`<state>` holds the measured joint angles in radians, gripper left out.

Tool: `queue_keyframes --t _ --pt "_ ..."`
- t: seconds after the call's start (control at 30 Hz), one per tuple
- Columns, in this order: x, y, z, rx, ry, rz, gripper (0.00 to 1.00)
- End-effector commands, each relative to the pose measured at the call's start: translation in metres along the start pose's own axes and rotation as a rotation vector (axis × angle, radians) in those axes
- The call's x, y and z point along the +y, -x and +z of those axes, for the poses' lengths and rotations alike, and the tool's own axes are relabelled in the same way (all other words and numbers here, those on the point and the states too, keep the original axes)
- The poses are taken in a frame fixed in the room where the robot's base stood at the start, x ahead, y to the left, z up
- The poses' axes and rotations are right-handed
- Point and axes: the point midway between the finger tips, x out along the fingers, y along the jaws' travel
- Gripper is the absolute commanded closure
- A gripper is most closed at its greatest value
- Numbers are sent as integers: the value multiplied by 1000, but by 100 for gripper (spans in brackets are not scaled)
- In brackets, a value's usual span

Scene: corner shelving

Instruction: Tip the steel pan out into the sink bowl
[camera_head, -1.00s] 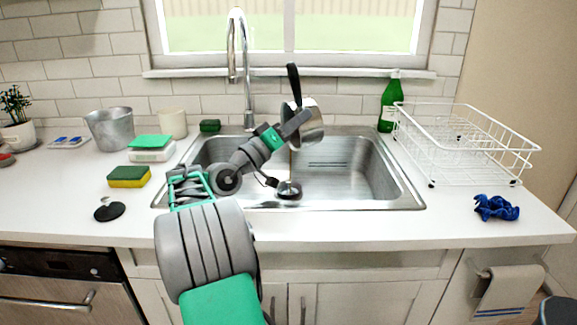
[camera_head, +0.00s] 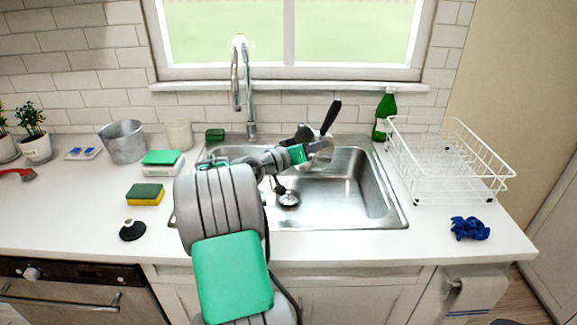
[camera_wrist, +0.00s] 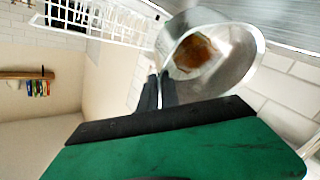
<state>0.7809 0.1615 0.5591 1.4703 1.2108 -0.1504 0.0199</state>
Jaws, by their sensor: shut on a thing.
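The steel pan (camera_head: 320,160) is held tilted above the back of the sink bowl (camera_head: 352,208), its dark handle (camera_head: 331,117) pointing up and to the right. My gripper (camera_head: 311,145) is shut on the pan, and my arm hides part of it in the head view. In the wrist view, the pan (camera_wrist: 241,62) shows its open inside beyond my gripper fingers (camera_wrist: 160,90). A brown patch (camera_wrist: 195,52) lies inside the pan. The drain strainer (camera_head: 288,199) shows in the bowl below and to the left of the pan.
The faucet (camera_head: 248,95) stands behind the sink, left of the pan. A green bottle (camera_head: 384,115) and a white dish rack (camera_head: 450,165) stand to the right. Sponges (camera_head: 145,194), a metal bucket (camera_head: 123,142) and a black stopper (camera_head: 132,230) are on the left counter.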

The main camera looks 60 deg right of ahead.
Motion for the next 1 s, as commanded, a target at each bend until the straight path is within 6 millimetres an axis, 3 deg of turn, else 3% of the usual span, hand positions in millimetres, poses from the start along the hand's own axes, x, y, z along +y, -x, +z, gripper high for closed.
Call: queue_keyframes --t 0.07,0.4,0.73,1.0 --pt "9 -11 -5 -85 -39 -51 100" --pt "0 -54 34 -454 -174 -292 100" --pt "-5 -98 66 -700 -265 -459 100" --pt "18 -109 33 -808 -305 -537 100"
